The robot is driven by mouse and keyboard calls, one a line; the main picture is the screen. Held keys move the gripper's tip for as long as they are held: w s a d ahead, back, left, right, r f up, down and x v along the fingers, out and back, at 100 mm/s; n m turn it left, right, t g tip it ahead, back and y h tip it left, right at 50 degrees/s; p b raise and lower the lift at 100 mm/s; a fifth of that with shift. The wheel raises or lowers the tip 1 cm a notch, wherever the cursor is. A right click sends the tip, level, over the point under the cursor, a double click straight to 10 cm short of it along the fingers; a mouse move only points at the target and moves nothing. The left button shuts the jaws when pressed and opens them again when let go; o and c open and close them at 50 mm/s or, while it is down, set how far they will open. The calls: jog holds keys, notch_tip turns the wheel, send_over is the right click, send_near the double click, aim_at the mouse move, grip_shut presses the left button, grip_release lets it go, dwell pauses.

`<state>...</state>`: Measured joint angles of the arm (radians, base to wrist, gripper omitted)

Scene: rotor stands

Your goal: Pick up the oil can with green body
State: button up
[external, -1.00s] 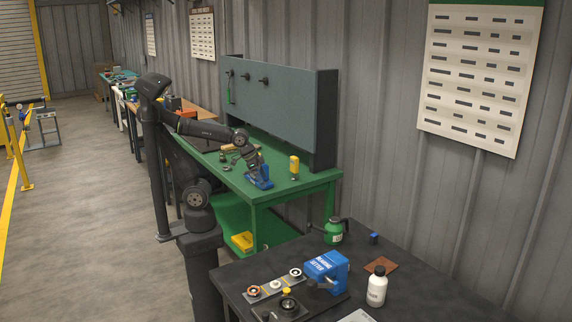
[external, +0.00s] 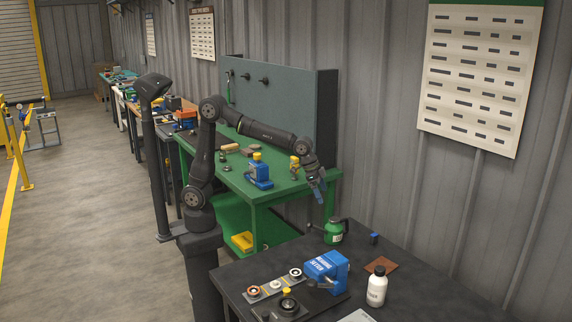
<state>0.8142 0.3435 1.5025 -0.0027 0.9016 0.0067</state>
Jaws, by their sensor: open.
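The oil can with the green body (external: 334,232) stands upright at the back left of the dark table, with a dark top and handle and a pale label. My gripper (external: 320,197) is open and empty, pointing down in the air above and a little left of the can in the picture. It is apart from the can. The fingers are small in this view, and no part of the can is hidden by them.
On the dark table (external: 420,290) are a blue box (external: 327,271), a white bottle (external: 377,287), a brown pad (external: 380,265), a small blue block (external: 374,238) and round parts on a strip. The green bench (external: 290,194) behind holds a blue item (external: 258,171) and a yellow bottle (external: 294,166).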

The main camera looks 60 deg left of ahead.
send_near(332, 224)
jog(key=w+f, duration=0.2)
jog(key=f, duration=0.1)
jog(key=w+f, duration=0.1)
jog(key=f, duration=0.1)
jog(key=shift+w+d+f, duration=0.15)
jog(key=shift+d+f, duration=0.05)
jog(key=shift+s+a+x, duration=0.1)
jog(key=shift+s+x, duration=0.05)
jog(key=shift+x, duration=1.15)
jog(key=shift+s+a+x, duration=0.1)
jog(key=shift+s+x, duration=0.05)
jog(key=shift+x, duration=1.15)
jog(key=shift+f, duration=0.1)
jog(key=c, duration=1.3)
